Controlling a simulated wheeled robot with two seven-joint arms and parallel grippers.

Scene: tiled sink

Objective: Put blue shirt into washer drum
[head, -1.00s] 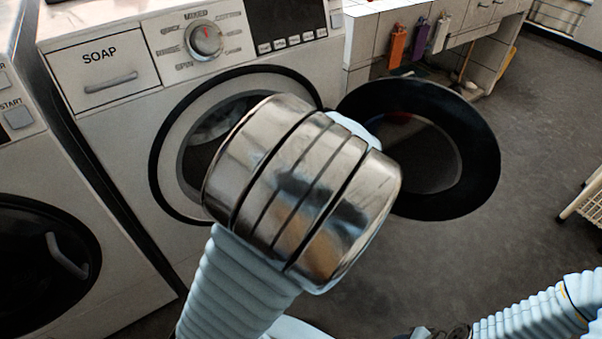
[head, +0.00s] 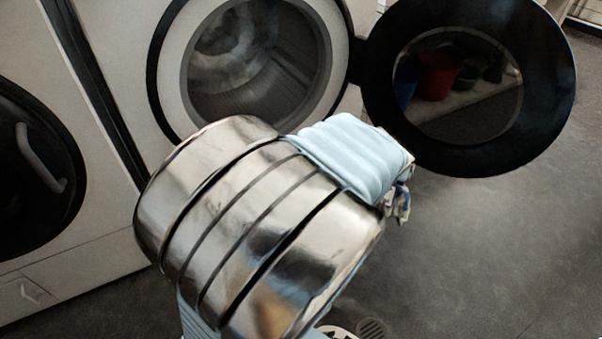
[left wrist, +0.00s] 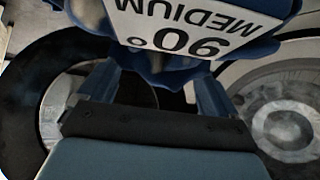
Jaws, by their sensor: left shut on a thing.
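My left gripper (left wrist: 150,92) is shut on the blue shirt (left wrist: 180,72), seen from above the fingers in the left wrist view. The shirt is dark blue cloth with a white "90° MEDIUM" label, upside down in that view. In the head view my left arm's large metal joint hides the gripper and most or all of the shirt. The open washer drum (head: 255,65) shows behind and above that arm in the head view; I see no cloth in its visible part. My right gripper is in neither view.
The washer door (head: 382,80) stands open to the right of the drum, with a black rim and a glass showing coloured containers. Another washer with a shut dark door (head: 30,170) stands at left. Grey floor (head: 490,250) is clear at lower right.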

